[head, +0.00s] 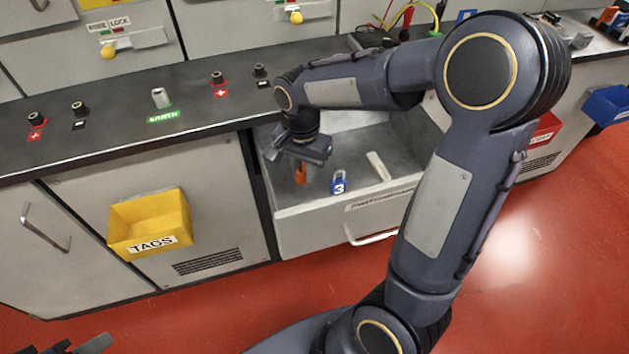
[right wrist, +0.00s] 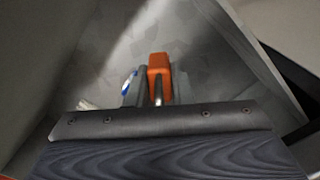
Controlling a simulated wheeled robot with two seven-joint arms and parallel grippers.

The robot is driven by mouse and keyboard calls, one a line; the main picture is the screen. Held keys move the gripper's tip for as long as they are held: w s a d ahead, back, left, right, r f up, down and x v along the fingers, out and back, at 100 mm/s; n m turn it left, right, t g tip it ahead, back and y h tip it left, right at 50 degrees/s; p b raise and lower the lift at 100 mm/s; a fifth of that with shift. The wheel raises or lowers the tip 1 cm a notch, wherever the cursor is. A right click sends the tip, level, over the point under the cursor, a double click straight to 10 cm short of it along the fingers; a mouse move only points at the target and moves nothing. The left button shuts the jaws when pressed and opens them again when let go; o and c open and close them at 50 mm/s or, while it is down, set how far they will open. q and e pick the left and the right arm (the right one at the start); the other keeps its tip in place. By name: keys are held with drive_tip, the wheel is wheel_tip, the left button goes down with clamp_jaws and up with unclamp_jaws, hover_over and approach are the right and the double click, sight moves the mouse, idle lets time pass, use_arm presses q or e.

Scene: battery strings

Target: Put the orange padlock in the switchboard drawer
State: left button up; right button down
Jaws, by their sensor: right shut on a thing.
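The orange padlock (head: 300,174) is between the fingers of my right gripper (head: 300,166), inside the opening of the pulled-out drawer (head: 293,211). It also shows in the right wrist view (right wrist: 160,68), with its metal shackle toward the gripper's palm. The right gripper is shut on it and points down. I cannot tell whether the padlock touches the drawer floor. A blue padlock (head: 339,183) marked 3 lies in the drawer to its right. Part of my left gripper (head: 84,346) shows at the bottom left corner, its finger state unclear.
A pale label-like strip (head: 378,166) lies in the drawer's right part. A yellow TAGS bin (head: 150,222) hangs on the cabinet front, left of the drawer. The dark worktop (head: 130,135) with several terminals runs above. Red (head: 543,131) and blue (head: 606,106) bins are at the right.

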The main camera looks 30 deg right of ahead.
drive_tip(key=f, duration=0.4)
drive_tip(key=shift+s+d+f+b, duration=0.2)
drive_tip(key=shift+f+b, duration=0.1)
drive_tip(key=shift+b, duration=0.05)
drive_tip(key=shift+w+f+b, duration=0.1)
drive_tip(key=shift+f+b, duration=0.35)
drive_tip(key=shift+f, duration=1.65)
drive_tip(key=shift+f, duration=0.2)
drive_tip(key=c, duration=1.3)
unclamp_jaws()
drive_tip(key=shift+r, duration=0.2)
